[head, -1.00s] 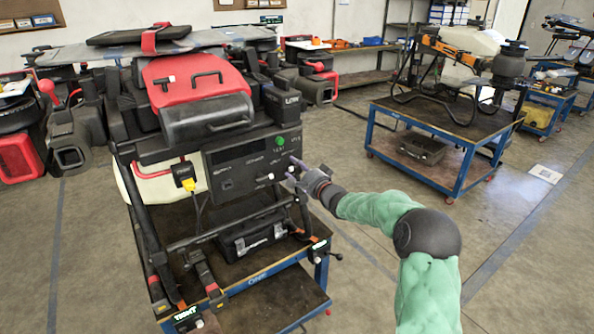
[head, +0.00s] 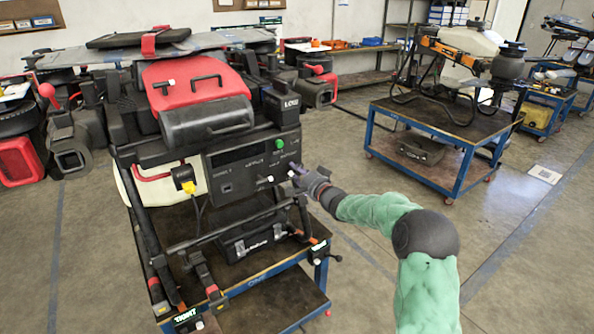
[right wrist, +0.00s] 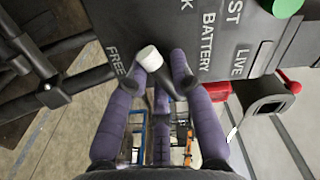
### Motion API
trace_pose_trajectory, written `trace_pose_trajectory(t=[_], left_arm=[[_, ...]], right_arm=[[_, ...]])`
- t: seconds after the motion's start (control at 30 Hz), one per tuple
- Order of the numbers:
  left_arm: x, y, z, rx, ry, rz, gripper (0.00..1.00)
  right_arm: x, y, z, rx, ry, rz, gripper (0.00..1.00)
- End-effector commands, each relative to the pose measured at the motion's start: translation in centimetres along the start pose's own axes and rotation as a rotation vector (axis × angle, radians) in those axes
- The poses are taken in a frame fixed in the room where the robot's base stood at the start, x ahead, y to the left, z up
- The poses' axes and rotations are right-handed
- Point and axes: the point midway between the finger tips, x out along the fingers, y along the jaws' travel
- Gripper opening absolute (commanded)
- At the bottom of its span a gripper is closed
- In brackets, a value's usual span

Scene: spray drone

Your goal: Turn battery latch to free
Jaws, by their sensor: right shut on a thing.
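The battery latch (right wrist: 150,57) is a dark lever with a white end on the drone's black front panel (head: 230,180). In the right wrist view its white end lies close beside the printed word FREE; the word BATTERY is to its right. My right gripper (right wrist: 163,66) has its purple fingers closed around the lever. In the head view the same gripper (head: 298,172) is at the panel's right edge, and its fingers partly hide the latch. My left gripper does not show.
A green button (head: 279,143) sits above on the panel. A yellow plug (head: 186,182) hangs at its left. The drone stands on a blue-framed cart (head: 262,275). Another blue cart (head: 415,165) with a drone is at the right. Open floor lies between.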

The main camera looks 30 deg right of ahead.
Motion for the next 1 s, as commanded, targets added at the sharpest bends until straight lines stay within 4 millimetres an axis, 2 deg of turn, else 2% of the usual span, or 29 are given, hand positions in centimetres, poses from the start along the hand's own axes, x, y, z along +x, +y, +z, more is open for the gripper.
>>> trace_pose_trajectory(t=[0.4, 1.0], left_arm=[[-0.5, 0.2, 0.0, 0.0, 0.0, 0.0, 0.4], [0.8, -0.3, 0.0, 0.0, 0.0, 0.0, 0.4]], right_arm=[[0.0, 0.3, 0.2, -0.39, -0.007, 0.003, 0.0], [0.0, 0.5, 0.1, -0.955, -0.012, 0.004, 0.0]])
